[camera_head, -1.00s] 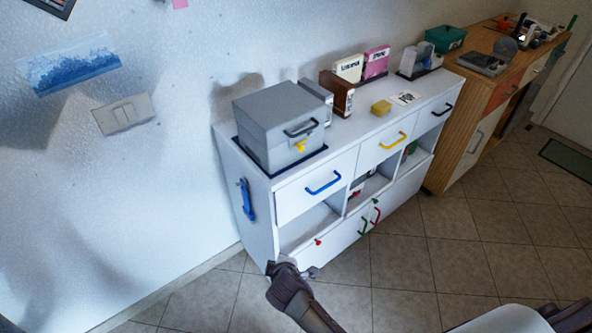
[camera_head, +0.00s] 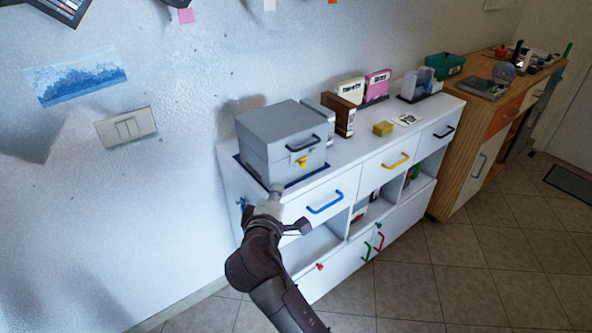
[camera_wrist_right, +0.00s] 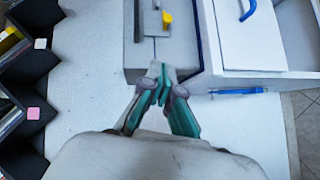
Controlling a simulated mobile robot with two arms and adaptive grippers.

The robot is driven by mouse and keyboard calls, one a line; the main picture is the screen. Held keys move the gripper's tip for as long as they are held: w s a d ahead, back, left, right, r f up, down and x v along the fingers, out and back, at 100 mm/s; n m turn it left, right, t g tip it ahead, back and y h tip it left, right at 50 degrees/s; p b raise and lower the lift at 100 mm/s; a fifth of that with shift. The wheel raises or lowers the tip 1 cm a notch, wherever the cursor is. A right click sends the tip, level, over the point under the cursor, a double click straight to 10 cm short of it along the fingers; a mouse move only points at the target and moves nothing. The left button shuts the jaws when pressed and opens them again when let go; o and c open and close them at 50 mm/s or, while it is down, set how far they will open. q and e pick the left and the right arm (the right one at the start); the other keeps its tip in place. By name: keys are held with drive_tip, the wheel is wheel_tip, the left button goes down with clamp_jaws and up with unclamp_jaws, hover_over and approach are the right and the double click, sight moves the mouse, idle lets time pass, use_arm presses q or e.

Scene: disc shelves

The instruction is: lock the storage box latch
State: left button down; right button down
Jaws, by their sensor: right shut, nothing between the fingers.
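The grey storage box (camera_head: 268,137) stands closed on the left end of the white cabinet. Its front has a dark handle (camera_head: 303,142) and a small yellow latch (camera_head: 302,161) below it. I cannot tell from here whether the latch is locked. My right gripper (camera_head: 276,190) is shut and empty, just below the box's front left lower corner, left of the latch. In the right wrist view the closed fingertips (camera_wrist_right: 160,68) point toward the box (camera_wrist_right: 148,48), with the yellow latch (camera_wrist_right: 167,20) beyond them. The fingers look apart from the latch. My left gripper is out of view.
The white cabinet (camera_head: 350,160) has a blue drawer handle (camera_head: 326,202) just right of my gripper and a blue side handle (camera_wrist_right: 240,91). A brown binder (camera_head: 338,117) stands right of the box. The air before the cabinet is free.

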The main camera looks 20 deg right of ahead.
sight(305, 163)
drive_tip(key=x, duration=0.3)
drive_tip(key=d+p+x, duration=0.1)
drive_tip(key=x, duration=0.7)
drive_tip(key=shift+s+d+f, duration=0.15)
drive_tip(key=shift+s+d, duration=0.05)
drive_tip(key=shift+d, duration=0.3)
drive_tip(key=shift+w+d+f+p, duration=0.2)
drive_tip(key=shift+d+p, duration=0.1)
drive_tip(key=shift+d, duration=0.3)
drive_tip(key=shift+w+d, duration=0.25)
drive_tip(key=shift+d, duration=0.4)
drive_tip(key=shift+w+d, duration=0.2)
drive_tip(key=shift+d, duration=0.45)
drive_tip(key=shift+p, duration=0.3)
